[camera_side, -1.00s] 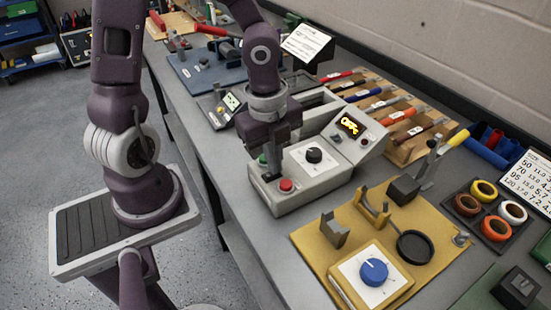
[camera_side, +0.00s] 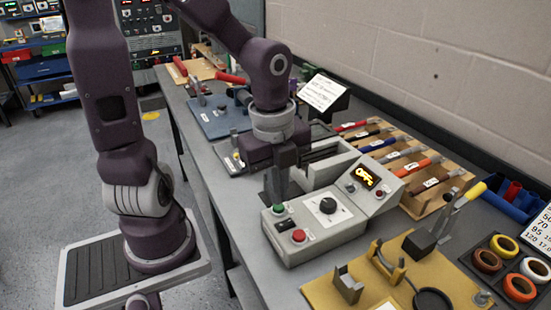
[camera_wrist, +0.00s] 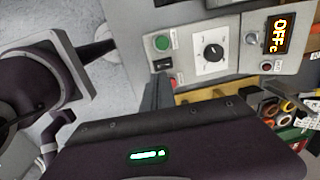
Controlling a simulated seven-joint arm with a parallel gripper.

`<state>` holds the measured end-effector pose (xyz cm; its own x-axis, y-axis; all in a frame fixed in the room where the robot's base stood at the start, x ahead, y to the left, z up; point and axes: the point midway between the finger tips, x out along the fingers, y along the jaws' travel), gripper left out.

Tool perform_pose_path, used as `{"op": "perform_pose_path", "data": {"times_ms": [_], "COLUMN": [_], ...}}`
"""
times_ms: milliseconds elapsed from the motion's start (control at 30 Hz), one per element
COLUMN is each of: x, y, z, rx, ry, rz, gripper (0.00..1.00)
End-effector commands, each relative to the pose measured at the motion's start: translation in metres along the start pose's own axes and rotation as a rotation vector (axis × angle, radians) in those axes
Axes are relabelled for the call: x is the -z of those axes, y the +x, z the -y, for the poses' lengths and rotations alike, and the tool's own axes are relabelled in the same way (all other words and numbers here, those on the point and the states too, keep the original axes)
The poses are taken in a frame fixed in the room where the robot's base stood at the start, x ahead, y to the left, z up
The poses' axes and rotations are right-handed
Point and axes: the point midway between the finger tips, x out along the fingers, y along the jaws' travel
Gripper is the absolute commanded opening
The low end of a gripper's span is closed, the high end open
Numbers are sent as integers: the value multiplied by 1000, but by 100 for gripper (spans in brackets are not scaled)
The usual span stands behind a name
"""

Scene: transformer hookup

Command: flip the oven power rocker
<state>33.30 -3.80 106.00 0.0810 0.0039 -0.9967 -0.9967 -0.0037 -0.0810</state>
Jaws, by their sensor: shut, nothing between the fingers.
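The oven control box (camera_side: 345,228) is light grey, with a lit orange display (camera_side: 364,177) reading OFF. Its black power rocker (camera_side: 285,225) lies between a green button (camera_side: 278,209) and a red button (camera_side: 298,236). I cannot tell which half of the rocker is pressed. My gripper (camera_side: 272,198) is shut and empty, pointing down just behind the green button, apart from the rocker.
A black dial (camera_side: 327,205) sits on the box's white plate. A yellow fixture board (camera_side: 325,292) stands at the front right. A wooden rack (camera_side: 425,205) of coloured-handled tools is behind the box. A blue fixture (camera_side: 215,122) stands farther back on the bench.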

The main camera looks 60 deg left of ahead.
Motion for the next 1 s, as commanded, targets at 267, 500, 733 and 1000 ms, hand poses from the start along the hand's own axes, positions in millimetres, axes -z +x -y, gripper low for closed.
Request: {"op": "perform_pose_path", "data": {"times_ms": [267,500,733,1000], "x": [1,1,1,3], "y": [-49,-76,-78,-79], "z": [0,-2,-3,-3], "rx": [9,4,2,-7], "ry": [7,5,4,-142], "rz": [-1,-4,-4,-1], "gripper": [0,0,0,0]}}
